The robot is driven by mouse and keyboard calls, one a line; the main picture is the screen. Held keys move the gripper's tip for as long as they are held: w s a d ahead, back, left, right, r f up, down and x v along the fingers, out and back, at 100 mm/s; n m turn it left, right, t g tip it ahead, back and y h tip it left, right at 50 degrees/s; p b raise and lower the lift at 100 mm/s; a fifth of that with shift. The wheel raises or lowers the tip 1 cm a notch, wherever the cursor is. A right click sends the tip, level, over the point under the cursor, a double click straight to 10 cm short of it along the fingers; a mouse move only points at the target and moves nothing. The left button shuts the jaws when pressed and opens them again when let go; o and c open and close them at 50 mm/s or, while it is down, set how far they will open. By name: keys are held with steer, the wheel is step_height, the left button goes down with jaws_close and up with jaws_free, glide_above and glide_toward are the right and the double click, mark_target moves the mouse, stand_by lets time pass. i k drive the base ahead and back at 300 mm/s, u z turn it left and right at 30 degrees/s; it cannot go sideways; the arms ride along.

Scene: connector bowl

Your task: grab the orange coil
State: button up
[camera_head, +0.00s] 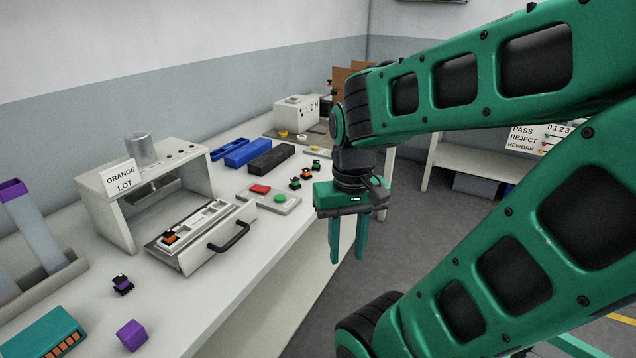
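A small orange and black piece (170,238) sits in the near left end of the white slotted tray in the pulled-out drawer (190,262). It may be the orange coil, but it is too small to tell. My gripper (347,250) points down beyond the bench's right edge, over the floor. Its two green fingers are apart, with nothing between them.
A white machine (145,190) labelled ORANGE LOT stands behind the drawer, whose dark handle (230,237) sticks out. A button panel (270,200), blue and black blocks, a purple cube (132,335) and a teal box (40,335) are on the bench. The bench front is mostly clear.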

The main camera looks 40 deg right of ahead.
mark_target(305, 174)
steer(key=z, duration=0.2)
steer(key=k, duration=0.1)
steer(key=z, duration=0.45)
steer(key=i, duration=0.55)
steer(key=z, duration=0.25)
steer(key=k, duration=1.2)
steer(key=z, duration=0.7)
steer(key=i, duration=1.1)
steer(key=z, duration=0.25)
